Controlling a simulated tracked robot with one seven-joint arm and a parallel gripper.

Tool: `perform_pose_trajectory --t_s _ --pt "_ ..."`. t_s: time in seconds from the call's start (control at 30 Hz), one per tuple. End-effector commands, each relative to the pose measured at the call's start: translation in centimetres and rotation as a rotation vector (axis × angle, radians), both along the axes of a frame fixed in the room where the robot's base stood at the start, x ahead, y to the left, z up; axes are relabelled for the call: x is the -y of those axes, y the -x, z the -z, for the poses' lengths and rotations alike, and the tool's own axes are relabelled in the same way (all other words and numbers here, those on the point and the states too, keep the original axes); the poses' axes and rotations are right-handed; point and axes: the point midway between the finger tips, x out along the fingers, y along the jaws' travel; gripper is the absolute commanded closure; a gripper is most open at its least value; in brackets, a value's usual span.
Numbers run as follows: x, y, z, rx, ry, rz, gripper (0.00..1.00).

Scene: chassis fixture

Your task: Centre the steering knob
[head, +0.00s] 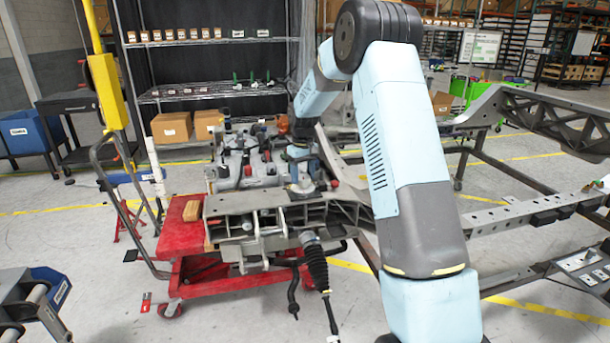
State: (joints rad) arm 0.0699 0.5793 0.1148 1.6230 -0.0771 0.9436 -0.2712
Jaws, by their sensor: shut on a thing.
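My gripper (301,186) points down over the grey metal chassis fixture (262,203), near its middle. It is shut on a small part at the top of the fixture, apparently the steering knob. The jaws hide most of that part, and its turn angle cannot be read at this size. A black ribbed steering boot with a rod (315,262) hangs from the front of the fixture, below my gripper.
The fixture rests on a red lift cart (180,240) with a wooden block (192,210). A yellow post (107,92) stands at the left. Grey frame rails (530,212) lie to the right. Shelves with boxes (172,127) stand behind.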

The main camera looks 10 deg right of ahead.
Motion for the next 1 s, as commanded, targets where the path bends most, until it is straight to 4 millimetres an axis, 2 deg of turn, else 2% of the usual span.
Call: perform_pose_trajectory --t_s 0.4,0.9,0.93,1.0 --pt "0.04 -0.06 -0.08 0.002 0.000 -0.165 0.72" --pt "0.07 -0.06 -0.07 0.002 0.000 -0.181 0.72" --pt "0.07 -0.06 -0.07 0.002 0.000 -0.181 0.40" --pt "0.07 -0.06 -0.06 0.001 0.000 -0.181 0.34"
